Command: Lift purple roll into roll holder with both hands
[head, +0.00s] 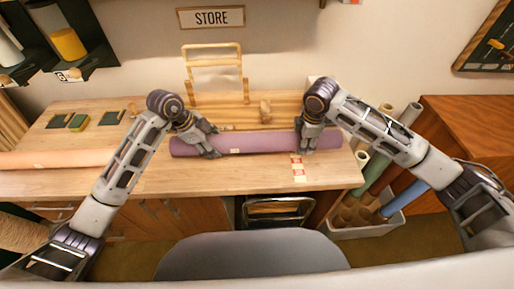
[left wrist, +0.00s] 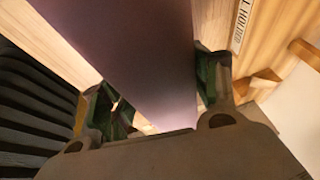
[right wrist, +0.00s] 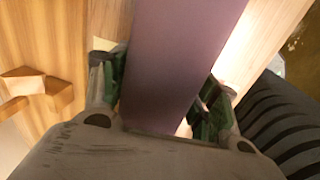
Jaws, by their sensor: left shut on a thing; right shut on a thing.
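The purple roll (head: 255,143) lies lengthwise across the wooden table in the head view. My left gripper (head: 212,150) is shut on it near its left end, and my right gripper (head: 308,146) is shut on it near its right end. In the left wrist view the purple roll (left wrist: 130,55) runs between the fingers of my left gripper (left wrist: 165,100). In the right wrist view the purple roll (right wrist: 175,65) sits between the fingers of my right gripper (right wrist: 165,100). The wooden roll holder (head: 265,110) is just behind the roll. Whether the roll touches the table is unclear.
A pale pink roll (head: 60,159) lies on the table (head: 220,180) at the left. Small dark green blocks (head: 78,122) lie at the back left. A wooden rack (head: 213,60) stands behind the holder. A white bin (head: 370,228) with several rolls stands right of the table.

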